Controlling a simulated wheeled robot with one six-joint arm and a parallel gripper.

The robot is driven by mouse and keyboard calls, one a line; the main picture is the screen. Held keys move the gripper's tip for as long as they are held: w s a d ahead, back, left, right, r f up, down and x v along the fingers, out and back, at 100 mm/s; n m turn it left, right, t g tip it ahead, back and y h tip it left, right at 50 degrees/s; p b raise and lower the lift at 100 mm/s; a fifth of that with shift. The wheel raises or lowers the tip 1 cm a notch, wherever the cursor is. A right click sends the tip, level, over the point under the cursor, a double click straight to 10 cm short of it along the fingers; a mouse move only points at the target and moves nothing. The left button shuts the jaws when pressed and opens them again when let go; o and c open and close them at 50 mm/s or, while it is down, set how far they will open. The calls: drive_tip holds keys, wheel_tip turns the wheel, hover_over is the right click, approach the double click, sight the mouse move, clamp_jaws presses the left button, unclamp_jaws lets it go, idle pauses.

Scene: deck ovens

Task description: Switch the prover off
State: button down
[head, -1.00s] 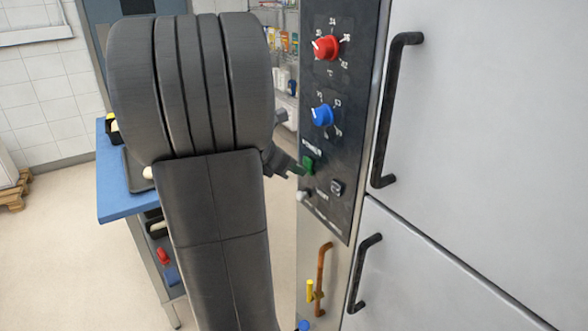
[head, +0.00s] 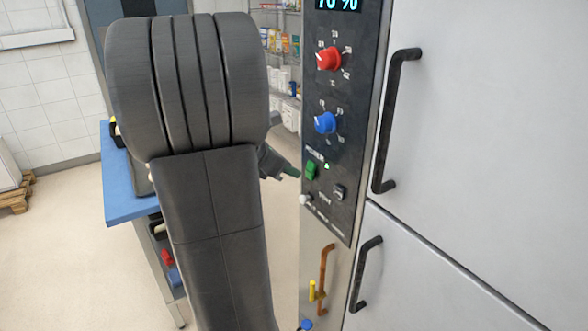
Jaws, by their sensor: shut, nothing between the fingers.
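The prover's dark control panel (head: 345,105) stands right of my arm. Its green rocker switch (head: 312,170) sits low on the panel, with a small light beside it (head: 326,167) glowing pale green. The display (head: 338,4) at the panel's top is lit and reads about 70 %, cut by the frame edge. My gripper (head: 293,171) is shut and empty, just left of the green switch with a small gap seeming to show. My arm hides most of the gripper's body.
A red knob (head: 329,60), a blue knob (head: 325,122) and a dark switch (head: 339,192) share the panel. Door handles (head: 396,120) stick out to the right. A blue-topped table (head: 120,190) stands at left.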

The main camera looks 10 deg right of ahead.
drive_tip(key=v, duration=1)
drive_tip(key=shift+a, duration=0.45)
drive_tip(key=shift+f, duration=0.1)
drive_tip(key=f+b, duration=0.1)
drive_tip(key=b, duration=0.4)
drive_tip(key=shift+y, duration=0.3)
drive_tip(key=shift+s+r+b, duration=0.1)
drive_tip(key=shift+s+b, duration=0.05)
drive_tip(key=shift+b, duration=0.75)
drive_tip(key=shift+r, duration=0.1)
